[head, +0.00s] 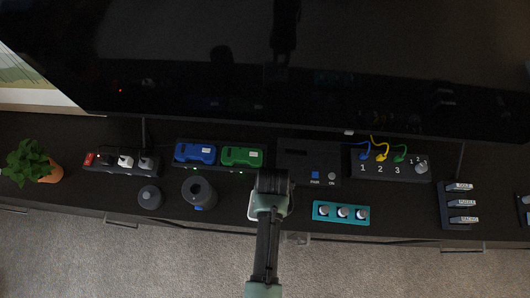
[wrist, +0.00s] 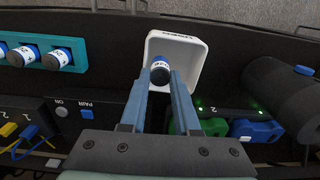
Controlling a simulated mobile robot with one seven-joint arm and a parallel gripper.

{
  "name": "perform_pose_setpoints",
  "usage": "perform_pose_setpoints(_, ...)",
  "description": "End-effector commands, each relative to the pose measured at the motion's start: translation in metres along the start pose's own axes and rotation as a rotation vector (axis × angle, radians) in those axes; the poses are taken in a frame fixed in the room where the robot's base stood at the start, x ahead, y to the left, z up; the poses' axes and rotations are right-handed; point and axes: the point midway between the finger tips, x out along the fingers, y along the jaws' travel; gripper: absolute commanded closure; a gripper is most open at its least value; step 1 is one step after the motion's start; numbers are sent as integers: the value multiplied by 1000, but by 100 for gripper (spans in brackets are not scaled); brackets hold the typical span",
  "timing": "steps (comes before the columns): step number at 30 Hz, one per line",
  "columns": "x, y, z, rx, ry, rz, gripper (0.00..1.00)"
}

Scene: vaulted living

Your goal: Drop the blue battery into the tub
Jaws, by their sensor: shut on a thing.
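My gripper (wrist: 161,78) is shut on a blue battery (wrist: 159,70) with a pale band of lettering, held between its fingertips. In the wrist view the battery is over the open white tub (wrist: 187,52), inside its outline; its height above the tub floor is hard to tell. In the head view my gripper (head: 270,212) and arm cover most of the tub (head: 287,209), of which a white edge shows, and hide the battery.
A teal holder (head: 341,220) with several batteries stands right of the tub. A dock with blue (head: 195,152) and green (head: 241,156) devices lies behind left; a dark cylinder (head: 198,193) stands left. A black PAIR box (head: 308,165) is behind. The shelf's front edge is close.

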Motion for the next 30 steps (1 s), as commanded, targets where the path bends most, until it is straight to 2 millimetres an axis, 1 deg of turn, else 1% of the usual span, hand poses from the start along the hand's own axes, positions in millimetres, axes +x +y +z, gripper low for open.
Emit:
perform_pose_setpoints(5,-1,0,0,0,0,0,100)
perform_pose_setpoints(6,-1,0,0,0,0,0,68)
perform_pose_setpoints(8,-1,0,0,0,0,0,58)
perform_pose_setpoints(9,-1,0,0,0,0,0,50)
perform_pose_setpoints(12,-1,0,0,0,0,0,35)
perform_pose_setpoints(20,-1,0,0,0,0,0,35)
perform_pose_setpoints(23,-5,0,0,0,1,0,35)
perform_pose_setpoints(26,-17,0,-1,0,2,0,35)
perform_pose_setpoints(29,-35,0,-1,0,4,0,35)
perform_pose_setpoints(30,-44,0,-1,0,5,0,35)
